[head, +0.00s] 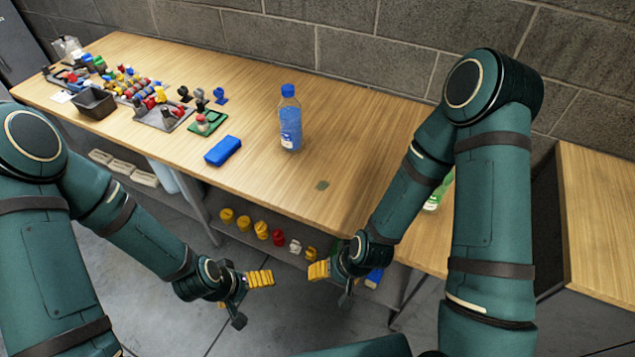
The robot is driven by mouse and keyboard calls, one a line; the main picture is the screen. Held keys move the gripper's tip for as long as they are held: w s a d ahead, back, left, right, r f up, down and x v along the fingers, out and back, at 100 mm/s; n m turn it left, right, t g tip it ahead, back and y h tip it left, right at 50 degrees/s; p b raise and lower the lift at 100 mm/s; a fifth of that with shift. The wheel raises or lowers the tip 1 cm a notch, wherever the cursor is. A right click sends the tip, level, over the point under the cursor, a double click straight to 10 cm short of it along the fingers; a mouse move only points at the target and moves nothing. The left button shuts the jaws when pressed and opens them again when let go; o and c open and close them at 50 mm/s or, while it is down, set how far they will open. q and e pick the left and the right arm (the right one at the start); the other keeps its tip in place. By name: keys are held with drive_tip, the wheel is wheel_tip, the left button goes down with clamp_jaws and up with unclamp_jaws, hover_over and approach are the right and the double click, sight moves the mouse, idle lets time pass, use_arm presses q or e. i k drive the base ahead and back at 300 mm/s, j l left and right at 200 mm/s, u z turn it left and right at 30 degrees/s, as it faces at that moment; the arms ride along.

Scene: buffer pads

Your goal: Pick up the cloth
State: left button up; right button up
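A blue, block-shaped item (222,150), which may be the folded cloth, lies flat on the wooden table, left of the bottle. Its material is too small to tell. My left gripper (249,299) is in front of the table, below its front edge. It looks open and empty, with one yellow-padded finger and a dark finger apart from it. My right gripper (332,285) is to its right, also below the edge, and looks open and empty. Neither gripper touches the blue item.
A clear bottle with a blue cap (290,120) stands near the blue item. A black bin (95,103) and several small coloured parts crowd the table's left end. A green object (439,191) is partly behind my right arm.

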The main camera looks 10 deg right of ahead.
sight(228, 145)
drive_tip(key=j+z, duration=0.1)
drive_tip(key=z, duration=0.6)
drive_tip(key=j+z, duration=0.7)
drive_tip(key=j, duration=0.2)
drive_tip(key=j+z, duration=0.1)
drive_tip(key=j, duration=0.35)
drive_tip(key=k+j+z, duration=0.15)
drive_tip(key=j, duration=0.35)
